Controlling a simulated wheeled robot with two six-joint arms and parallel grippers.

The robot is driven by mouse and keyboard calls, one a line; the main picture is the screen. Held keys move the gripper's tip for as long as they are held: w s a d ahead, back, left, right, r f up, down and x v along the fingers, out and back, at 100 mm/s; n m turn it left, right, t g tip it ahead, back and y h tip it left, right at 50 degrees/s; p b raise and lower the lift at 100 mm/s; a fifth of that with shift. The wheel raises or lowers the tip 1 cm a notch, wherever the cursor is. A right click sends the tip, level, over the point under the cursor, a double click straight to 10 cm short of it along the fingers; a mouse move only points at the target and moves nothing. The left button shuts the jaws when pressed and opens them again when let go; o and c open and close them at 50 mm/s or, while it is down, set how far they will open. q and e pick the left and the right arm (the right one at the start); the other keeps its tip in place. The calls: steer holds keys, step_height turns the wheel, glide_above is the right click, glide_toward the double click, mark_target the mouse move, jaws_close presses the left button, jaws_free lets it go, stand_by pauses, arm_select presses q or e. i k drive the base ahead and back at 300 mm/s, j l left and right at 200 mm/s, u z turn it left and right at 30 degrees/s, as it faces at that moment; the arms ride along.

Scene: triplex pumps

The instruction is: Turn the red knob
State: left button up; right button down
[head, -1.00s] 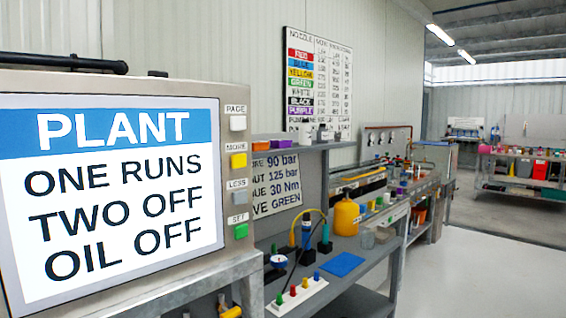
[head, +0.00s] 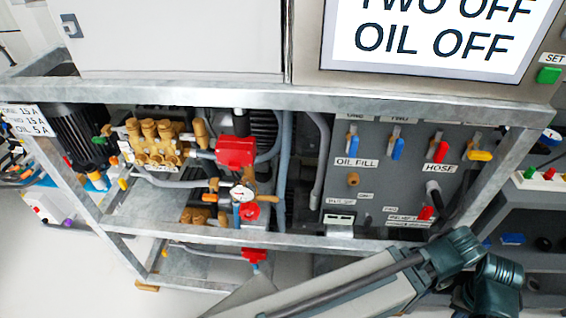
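A round red knob (head: 250,212) sits low in the pipework of the pump frame, just under a white dial gauge (head: 241,192). It faces the camera and its front looks unobstructed. Other red parts are near it: a red block (head: 236,152) above and a smaller red fitting (head: 254,256) below. One of my arms crosses the lower right, in front of the frame's bottom rail and apart from the knob in the picture. Neither of my grippers can be made out.
A grey metal frame (head: 260,98) surrounds the pump, with a rail (head: 290,243) just below the knob. A grey panel (head: 390,150) with blue, red and yellow levers stands to the right. A black motor (head: 77,135) and brass pump head (head: 155,135) are left. Clear floor lies lower left.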

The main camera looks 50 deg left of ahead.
mark_target(249, 211)
steer(key=k+u, duration=0.15)
steer(key=u, duration=1.85)
steer(key=k, duration=0.25)
steer(key=k+u, duration=0.2)
steer(key=u, duration=0.2)
steer(key=k+u, duration=0.45)
steer(key=u, duration=0.3)
